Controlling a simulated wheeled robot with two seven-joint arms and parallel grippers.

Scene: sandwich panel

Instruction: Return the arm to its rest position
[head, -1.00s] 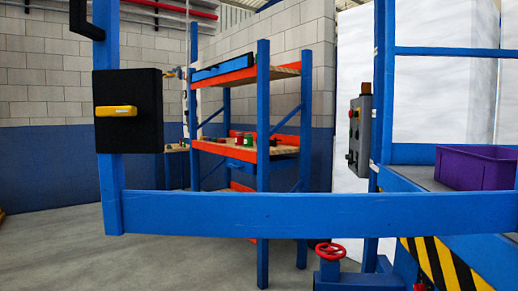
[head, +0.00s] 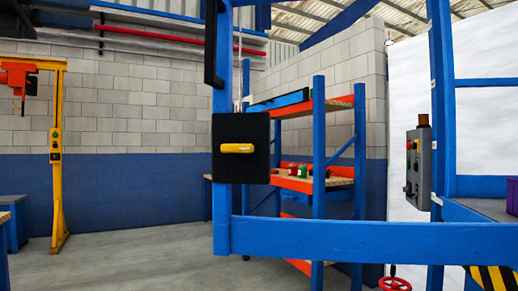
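Neither of my grippers and no part of my arms can be made out in the head view. What they hold, if anything, is hidden from me. A blue frame gate (head: 360,240) crosses the view in front of me. It carries a black box (head: 241,168) with a yellow handle (head: 237,148) on its left upright.
A blue and orange shelf rack (head: 319,150) holding small items stands behind the gate. A grey control box (head: 418,168) is on the right, with a red handwheel (head: 395,284) low down. A yellow post (head: 58,150) stands at left. Grey floor (head: 130,265) lies open between.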

